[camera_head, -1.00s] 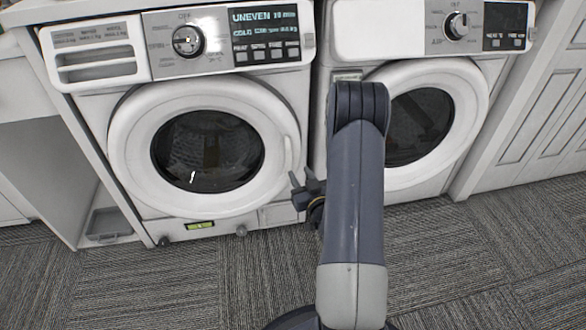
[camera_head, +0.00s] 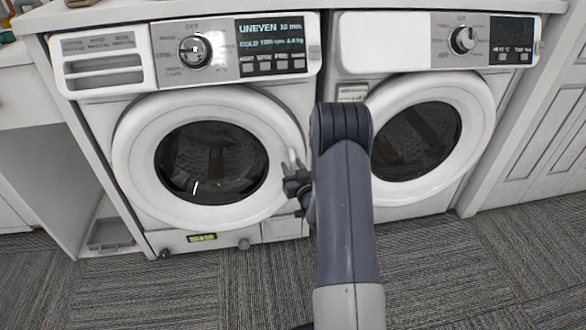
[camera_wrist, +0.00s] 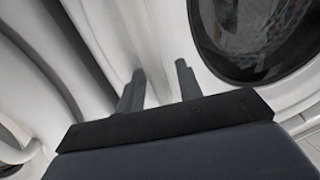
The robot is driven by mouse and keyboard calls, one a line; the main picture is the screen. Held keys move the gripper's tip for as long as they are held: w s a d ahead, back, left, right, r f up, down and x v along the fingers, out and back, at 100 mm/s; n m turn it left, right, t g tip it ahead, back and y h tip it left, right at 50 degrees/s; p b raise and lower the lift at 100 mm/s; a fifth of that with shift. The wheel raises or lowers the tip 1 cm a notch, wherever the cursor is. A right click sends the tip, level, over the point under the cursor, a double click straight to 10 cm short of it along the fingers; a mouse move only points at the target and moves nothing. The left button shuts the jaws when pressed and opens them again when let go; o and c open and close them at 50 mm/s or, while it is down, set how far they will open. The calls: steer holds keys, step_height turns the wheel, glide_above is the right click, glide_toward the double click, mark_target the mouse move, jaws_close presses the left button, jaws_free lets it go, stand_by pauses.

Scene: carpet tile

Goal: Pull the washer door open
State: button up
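The washer (camera_head: 289,98) is the left white machine, with a drawer, a dial and a lit display. Its round white door (camera_head: 133,160) with dark glass looks shut. A pale upright handle (camera_head: 292,158) shows on the door's right rim. My gripper (camera_head: 292,172) is at this right edge, by the lower part of the handle. In the wrist view, my gripper's two dark fingers (camera_wrist: 158,82) stand apart with white surface beyond them, and the door glass (camera_wrist: 250,35) is at upper right. I cannot tell whether the fingers touch the handle.
A second white machine (camera_head: 350,55) with a round door (camera_head: 478,130) stands to the right, partly behind my arm. An open space with a grey tray (camera_head: 110,235) is at left. Grey carpet (camera_head: 480,270) in front is clear.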

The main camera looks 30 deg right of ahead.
jaws_close()
stand_by(0.3)
stand_by(0.3)
